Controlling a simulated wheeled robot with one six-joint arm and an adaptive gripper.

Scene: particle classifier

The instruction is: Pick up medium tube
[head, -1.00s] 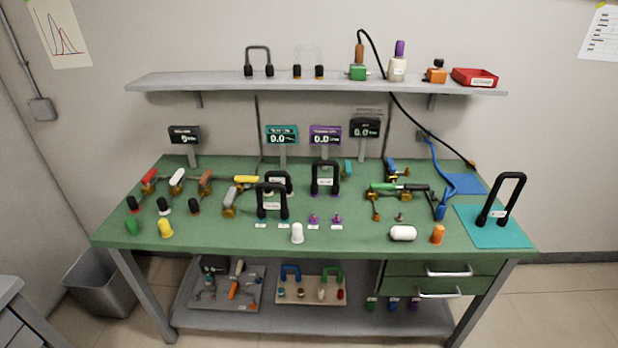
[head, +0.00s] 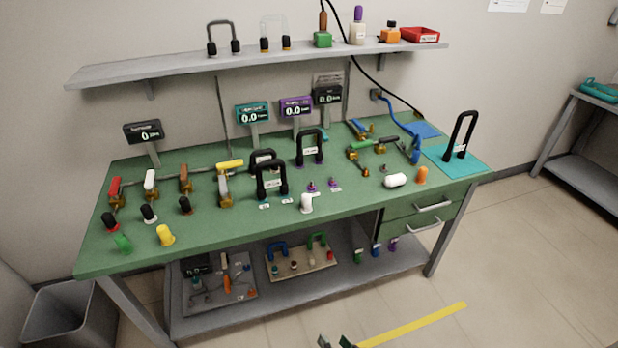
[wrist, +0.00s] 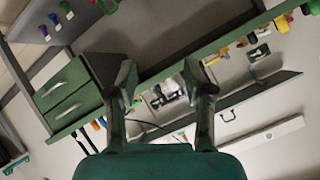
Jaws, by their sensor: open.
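Several black inverted-U pieces with pale labels stand on the green bench (head: 330,205). One (head: 271,180) is at the front middle, a smaller one (head: 264,157) is behind it, and another (head: 310,147) is to their right. A tall one (head: 462,136) stands on the teal mat (head: 470,165) at the right. The labels are too small to read, so I cannot tell which is the medium tube. My gripper (wrist: 158,82) is open and empty in the wrist view. Its tips (head: 337,343) show at the bottom edge of the head view, in front of and apart from the bench.
Valves with coloured handles line the bench's left side. A white cylinder (head: 396,180) and orange piece (head: 422,175) lie near its right front. A shelf (head: 270,62) hangs above the displays. Green drawers (head: 430,205) are under the right end. Open floor lies in front and right.

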